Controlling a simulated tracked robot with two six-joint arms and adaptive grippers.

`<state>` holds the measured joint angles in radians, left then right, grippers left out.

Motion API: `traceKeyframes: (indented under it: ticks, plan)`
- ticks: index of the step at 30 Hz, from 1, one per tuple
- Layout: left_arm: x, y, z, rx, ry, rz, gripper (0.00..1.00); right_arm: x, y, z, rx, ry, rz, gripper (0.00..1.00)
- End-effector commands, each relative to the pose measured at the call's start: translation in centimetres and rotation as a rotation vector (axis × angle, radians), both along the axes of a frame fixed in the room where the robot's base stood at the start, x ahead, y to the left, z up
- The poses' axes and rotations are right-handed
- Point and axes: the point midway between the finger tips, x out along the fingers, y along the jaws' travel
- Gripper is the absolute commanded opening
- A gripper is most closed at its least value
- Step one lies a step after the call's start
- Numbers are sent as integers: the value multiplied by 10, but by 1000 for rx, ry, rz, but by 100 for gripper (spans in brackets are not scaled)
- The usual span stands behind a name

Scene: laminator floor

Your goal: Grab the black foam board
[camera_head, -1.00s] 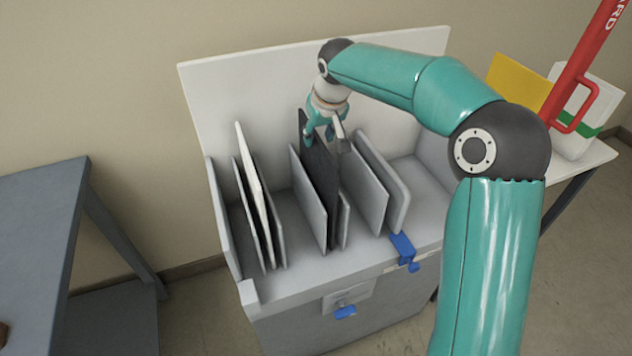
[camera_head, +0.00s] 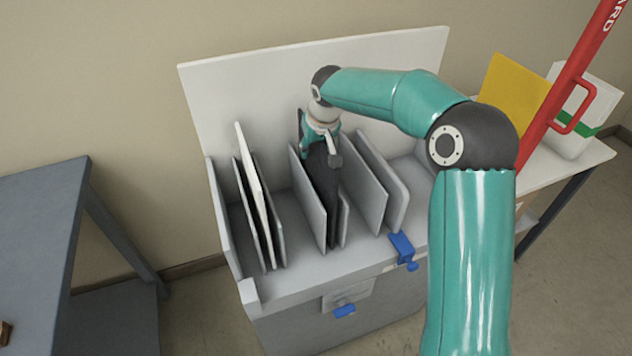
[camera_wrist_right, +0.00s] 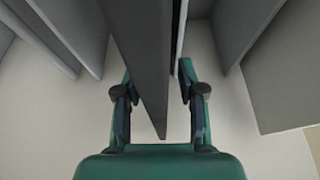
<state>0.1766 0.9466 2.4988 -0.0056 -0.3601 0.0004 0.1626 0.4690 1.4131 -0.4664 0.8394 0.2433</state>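The black foam board (camera_head: 323,190) stands on edge in a slot near the middle of the grey rack, between lighter grey panels. It also shows in the right wrist view as a dark slab (camera_wrist_right: 145,60) running from the top edge down between the fingers. My right gripper (camera_head: 320,152) is over the board's upper edge in the head view. In the right wrist view the fingers (camera_wrist_right: 158,100) are apart, one on each side of the board, with visible gaps. The gripper hides part of the board's top in the head view. My left gripper is not in view.
The grey rack (camera_head: 290,285) has a white back panel (camera_head: 250,85) and a blue clamp (camera_head: 403,248). A white board (camera_head: 252,185) leans among panels at left. A dark table (camera_head: 40,220) stands left. A yellow sheet (camera_head: 515,95) and red post (camera_head: 575,75) are at right.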

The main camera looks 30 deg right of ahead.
Motion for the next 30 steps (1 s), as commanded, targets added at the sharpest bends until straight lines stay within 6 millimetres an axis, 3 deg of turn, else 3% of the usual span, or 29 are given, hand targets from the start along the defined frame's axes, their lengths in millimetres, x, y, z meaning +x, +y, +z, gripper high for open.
traceKeyframes:
  ticks: [17, 24, 30]
  plan:
    - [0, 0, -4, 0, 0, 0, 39, 0, 0, -4, 0, 0, -1, 40]
    - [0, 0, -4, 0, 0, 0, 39, 0, -1, -4, 0, 0, -1, 3]
    - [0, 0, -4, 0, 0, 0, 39, -1, -1, -4, 0, 0, -1, 0]
